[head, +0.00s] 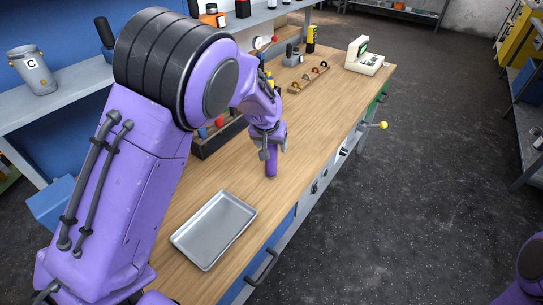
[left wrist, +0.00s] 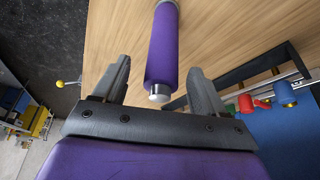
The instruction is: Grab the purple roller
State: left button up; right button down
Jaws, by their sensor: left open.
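The purple roller (left wrist: 163,45) shows in the left wrist view, with a silver end cap pointing towards my gripper. It also shows in the head view (head: 271,166), just below my left gripper over the wooden bench. My left gripper (head: 267,143) is open. In the wrist view its two dark fingers (left wrist: 159,65) stand on either side of the roller's near end, with gaps on both sides. I cannot tell how high the fingers are above the bench. My right gripper is not in view.
A metal tray (head: 214,230) lies on the bench (head: 320,110) in front of my left gripper. A dark rack (head: 213,142) with red and blue items stands behind the arm. A beige device (head: 366,57) stands at the far end. The bench's right side is mostly clear.

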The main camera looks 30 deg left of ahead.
pick_arm(q)
jog(key=x, duration=0.4)
jog(key=shift+a+f+p, duration=0.25)
jog(key=shift+f+p, duration=0.05)
jog(key=shift+p, duration=0.1)
jog(key=shift+r, duration=0.1)
jog(key=c, duration=1.3)
